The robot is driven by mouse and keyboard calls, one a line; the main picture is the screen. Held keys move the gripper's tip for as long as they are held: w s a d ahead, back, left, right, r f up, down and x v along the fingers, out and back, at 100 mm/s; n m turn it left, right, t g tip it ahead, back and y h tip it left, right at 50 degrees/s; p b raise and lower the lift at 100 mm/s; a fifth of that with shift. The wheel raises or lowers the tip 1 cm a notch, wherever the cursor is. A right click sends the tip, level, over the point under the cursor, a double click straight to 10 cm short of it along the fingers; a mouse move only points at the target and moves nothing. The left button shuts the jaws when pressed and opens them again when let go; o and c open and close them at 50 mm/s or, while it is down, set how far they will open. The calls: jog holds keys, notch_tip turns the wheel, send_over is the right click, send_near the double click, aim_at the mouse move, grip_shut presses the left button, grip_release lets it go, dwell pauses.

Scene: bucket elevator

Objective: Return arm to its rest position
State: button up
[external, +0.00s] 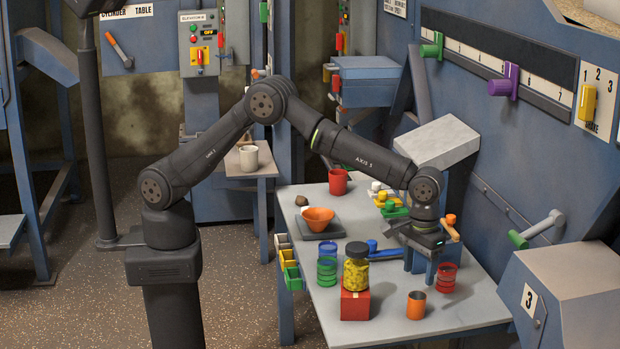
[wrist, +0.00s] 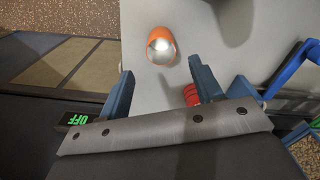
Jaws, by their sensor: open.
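My gripper (external: 420,275) is over the right part of the grey work table, at the end of my bent, outstretched arm. It points down, with its blue fingers apart and nothing visible between them. In the wrist view my gripper (wrist: 163,88) also shows open, with an orange cup (wrist: 160,48) beyond the fingertips. That orange cup (external: 416,305) stands on the table in front of my gripper. A red ribbed container (external: 446,278) stands close to the right of the fingers. It shows partly behind one finger in the wrist view (wrist: 191,95).
On the table (external: 385,325) are a yellow jar (external: 356,272) on a red box (external: 354,304), green (external: 327,271) and blue containers, an orange bowl (external: 318,218) and a red mug (external: 338,182). A blue panel with levers (external: 503,82) and a crank (external: 540,230) stands at right.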

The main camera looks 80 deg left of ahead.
aim_at(415, 304)
notch_tip(415, 304, up, 2)
jog(key=shift+r, duration=0.1)
dwell(0.4)
notch_tip(415, 304, down, 13)
jog(key=shift+r, duration=2.4)
